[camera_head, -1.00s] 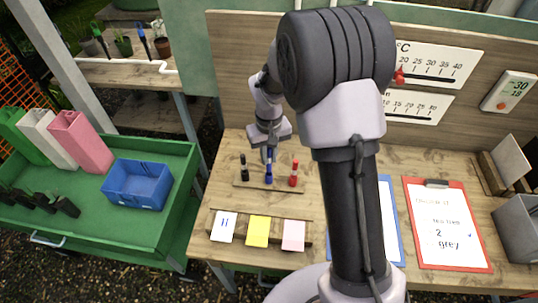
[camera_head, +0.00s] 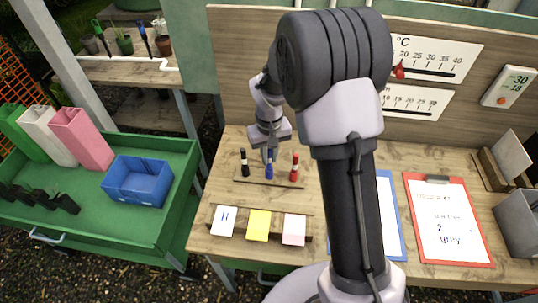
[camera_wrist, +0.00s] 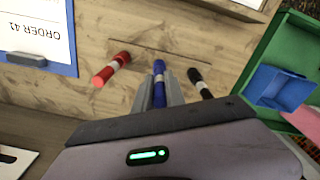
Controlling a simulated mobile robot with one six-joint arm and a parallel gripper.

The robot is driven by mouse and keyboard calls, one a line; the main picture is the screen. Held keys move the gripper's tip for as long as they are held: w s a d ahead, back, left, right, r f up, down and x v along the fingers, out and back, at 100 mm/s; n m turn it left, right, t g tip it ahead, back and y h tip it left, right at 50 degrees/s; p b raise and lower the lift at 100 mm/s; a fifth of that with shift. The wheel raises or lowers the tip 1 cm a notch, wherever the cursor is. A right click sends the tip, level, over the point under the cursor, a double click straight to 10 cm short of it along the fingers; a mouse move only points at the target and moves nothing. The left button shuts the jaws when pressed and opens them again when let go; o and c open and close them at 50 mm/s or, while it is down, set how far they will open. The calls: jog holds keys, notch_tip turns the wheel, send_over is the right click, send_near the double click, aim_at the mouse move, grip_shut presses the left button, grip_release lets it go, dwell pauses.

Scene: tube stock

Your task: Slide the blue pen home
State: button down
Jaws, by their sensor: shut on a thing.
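The blue pen (camera_head: 269,172) stands upright in the middle of a small wooden rack (camera_head: 286,185) on the bench, between a black pen (camera_head: 244,163) and a red pen (camera_head: 294,167). My gripper (camera_head: 269,157) is shut on the blue pen's upper part from above. In the wrist view the blue pen (camera_wrist: 159,82) lies between my gripper's fingers (camera_wrist: 159,92), with the red pen (camera_wrist: 112,69) to the left and the black pen (camera_wrist: 200,83) to the right. I cannot tell how deep the blue pen sits.
White, yellow (camera_head: 258,224) and pink cards stand at the bench front. Blue and red clipboards (camera_head: 450,222) lie to the right. A green cart (camera_head: 120,222) with a blue bin (camera_head: 138,182) stands left. Bare wood lies between rack and cards.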

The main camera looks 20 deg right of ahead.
aim_at(270, 162)
jog(key=f, duration=0.1)
jog(key=s+f, duration=0.1)
jog(key=shift+a+f+b, duration=0.15)
jog(key=shift+f+b, duration=0.15)
jog(key=shift+f, duration=0.05)
jog(key=shift+w+d+f, duration=0.35)
jog(key=shift+w, duration=0.25)
jog(key=c, duration=1.3)
grip_release()
jog(key=shift+r, duration=0.3)
jog(key=shift+r+p, duration=0.15)
jog(key=shift+p, duration=0.2)
notch_tip(270, 162, up, 8)
jog(key=p, duration=0.6)
jog(key=shift+w, duration=0.1)
jog(key=shift+f, duration=0.2)
